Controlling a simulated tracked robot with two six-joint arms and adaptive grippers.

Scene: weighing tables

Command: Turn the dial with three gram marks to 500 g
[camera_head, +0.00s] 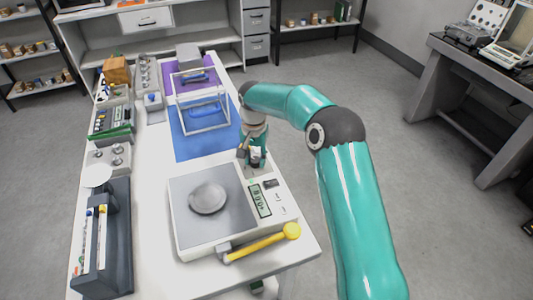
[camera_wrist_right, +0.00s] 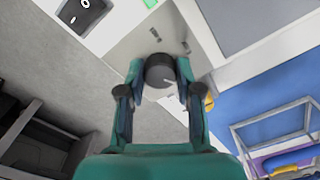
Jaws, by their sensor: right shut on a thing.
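The dial (camera_wrist_right: 160,71) is a dark round knob on a pale grey plate (camera_wrist_right: 135,45), between the fingers of my right gripper (camera_wrist_right: 155,75) in the right wrist view. That gripper is shut on it. Small dark marks show on the plate beyond the knob, too small to read; a pale pointer-like sliver lies beside the knob. In the head view my right gripper (camera_head: 254,160) points down at the table's right edge, just behind the balance (camera_head: 183,225), and largely hides the dial. My left gripper is not in view.
The balance carries a round grey pan (camera_head: 207,198) and a green display (camera_head: 260,200). A white wire frame (camera_head: 228,110) stands on the blue mat (camera_head: 190,148) behind. Several instruments line the table's left side.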

